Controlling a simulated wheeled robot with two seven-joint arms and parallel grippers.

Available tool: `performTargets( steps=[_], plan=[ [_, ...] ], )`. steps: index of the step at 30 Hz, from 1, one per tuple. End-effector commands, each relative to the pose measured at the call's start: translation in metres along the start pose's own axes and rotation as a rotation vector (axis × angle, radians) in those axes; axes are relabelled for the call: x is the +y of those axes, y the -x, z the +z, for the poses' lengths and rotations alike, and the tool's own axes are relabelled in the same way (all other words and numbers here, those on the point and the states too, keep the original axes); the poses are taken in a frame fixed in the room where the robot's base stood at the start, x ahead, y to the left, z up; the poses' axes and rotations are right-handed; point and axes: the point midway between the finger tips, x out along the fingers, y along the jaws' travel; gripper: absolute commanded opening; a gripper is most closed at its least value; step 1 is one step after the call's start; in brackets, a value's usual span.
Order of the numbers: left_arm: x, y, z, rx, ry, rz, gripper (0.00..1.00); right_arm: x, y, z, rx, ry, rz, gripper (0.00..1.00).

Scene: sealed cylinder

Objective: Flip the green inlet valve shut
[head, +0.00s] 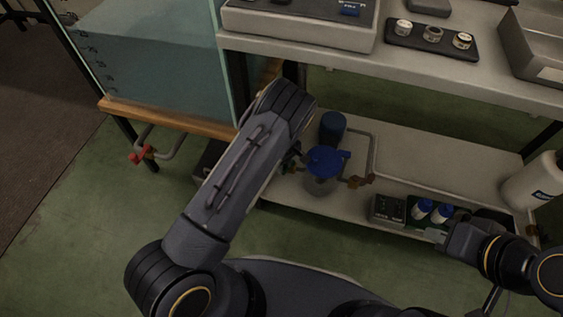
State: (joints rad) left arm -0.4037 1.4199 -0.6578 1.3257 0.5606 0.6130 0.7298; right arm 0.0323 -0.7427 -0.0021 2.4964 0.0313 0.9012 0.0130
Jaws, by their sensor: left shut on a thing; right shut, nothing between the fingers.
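A small dark part shows at the forearm's right edge, too unclear to name. My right gripper (436,235) is shut and empty at the lower right, near the front edge of the lower shelf.
A glass tank (150,60) with a red-handled valve (140,157) below it stands at left. A dark blue cylinder (333,127) stands on the lower shelf (430,160). Blue-capped bottles (432,210) and a dark box (388,209) lie near my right gripper. The upper shelf (430,65) overhangs.

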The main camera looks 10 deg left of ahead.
Motion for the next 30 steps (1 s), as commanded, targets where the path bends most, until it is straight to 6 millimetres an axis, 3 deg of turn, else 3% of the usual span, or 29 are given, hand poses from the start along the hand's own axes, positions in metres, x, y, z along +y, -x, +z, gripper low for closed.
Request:
performTargets(
  steps=[13,30],
  plan=[
    [0.006,0.001,0.013,-0.001,0.268,0.001,0.02,0.000,-0.001,0.000,0.000,0.000,0.000,0.00],
    [0.008,0.001,0.015,-0.001,0.327,0.002,0.02,0.000,-0.001,0.000,0.000,0.000,0.000,0.00]
  ],
)
